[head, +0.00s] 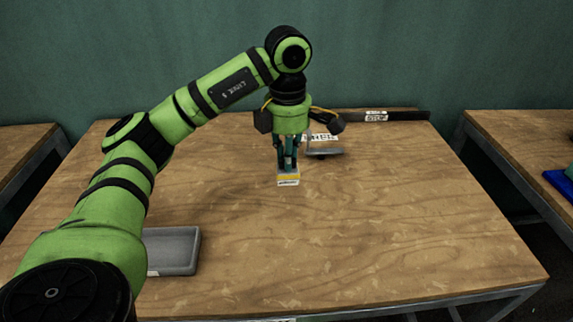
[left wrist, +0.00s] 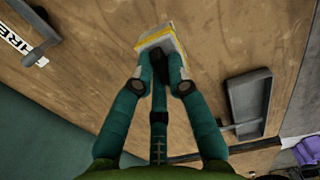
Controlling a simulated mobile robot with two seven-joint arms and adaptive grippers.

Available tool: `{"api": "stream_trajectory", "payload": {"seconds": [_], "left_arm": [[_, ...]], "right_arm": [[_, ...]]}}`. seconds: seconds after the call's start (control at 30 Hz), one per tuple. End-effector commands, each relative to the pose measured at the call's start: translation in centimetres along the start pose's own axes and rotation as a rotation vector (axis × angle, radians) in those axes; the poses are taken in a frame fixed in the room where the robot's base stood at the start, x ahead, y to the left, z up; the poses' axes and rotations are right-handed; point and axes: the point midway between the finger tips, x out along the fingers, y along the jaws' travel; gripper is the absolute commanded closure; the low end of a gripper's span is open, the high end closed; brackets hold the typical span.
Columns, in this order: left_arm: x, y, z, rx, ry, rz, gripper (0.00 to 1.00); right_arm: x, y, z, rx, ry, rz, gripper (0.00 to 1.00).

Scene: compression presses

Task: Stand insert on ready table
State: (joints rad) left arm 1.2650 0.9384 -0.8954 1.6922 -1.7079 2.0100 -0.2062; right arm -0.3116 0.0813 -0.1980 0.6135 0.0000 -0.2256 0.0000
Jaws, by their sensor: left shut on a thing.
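My left gripper (head: 288,163) points straight down over the middle of the wooden table (head: 370,230). It is shut on the insert (head: 288,180), a small block with a yellow band and a pale label. The insert is upright in the head view, at or just above the tabletop; I cannot tell if it touches. In the left wrist view, the insert (left wrist: 160,42) sits between the fingertips, which partly hide it. My right gripper is not in view.
A grey tray (head: 190,252) lies at the table's left, partly behind my arm. A lettered sign (head: 322,137) and grey metal plate (head: 325,153) stand behind the gripper to its right. A dark bar (head: 405,114) runs along the back edge. The front and right are clear.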

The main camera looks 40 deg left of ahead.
Motion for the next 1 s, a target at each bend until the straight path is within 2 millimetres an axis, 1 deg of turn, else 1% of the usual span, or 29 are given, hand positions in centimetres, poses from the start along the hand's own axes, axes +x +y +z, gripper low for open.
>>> {"api": "stream_trajectory", "payload": {"seconds": [0.07,0.2,0.3,0.4,0.47,0.53,0.73,0.83,1.0], "left_arm": [[1.0,1.8,0.5,-0.004,0.002,-0.007,1.0],[2.7,4.6,1.2,-0.003,0.002,-0.004,1.0],[3.5,6.0,1.6,-0.001,0.0,-0.003,1.0],[4.0,6.7,1.7,0.0,0.0,-0.001,1.0],[4.3,6.9,1.7,0.002,0.001,-0.001,1.0],[4.9,7.0,1.7,0.002,0.003,-0.002,1.0],[7.7,6.9,1.7,0.002,0.002,-0.002,1.0],[8.3,7.0,1.7,0.002,0.001,0.0,1.0],[8.3,7.0,1.7,0.002,0.0,0.001,1.0]], "right_arm": [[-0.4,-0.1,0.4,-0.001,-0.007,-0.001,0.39],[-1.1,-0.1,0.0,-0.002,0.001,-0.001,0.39],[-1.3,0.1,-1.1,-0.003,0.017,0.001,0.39],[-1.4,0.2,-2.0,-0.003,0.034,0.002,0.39],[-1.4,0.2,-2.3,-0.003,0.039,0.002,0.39],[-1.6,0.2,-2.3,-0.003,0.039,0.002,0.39],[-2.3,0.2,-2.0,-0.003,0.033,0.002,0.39],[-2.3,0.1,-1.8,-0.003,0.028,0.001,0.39],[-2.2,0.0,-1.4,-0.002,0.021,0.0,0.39]]}}
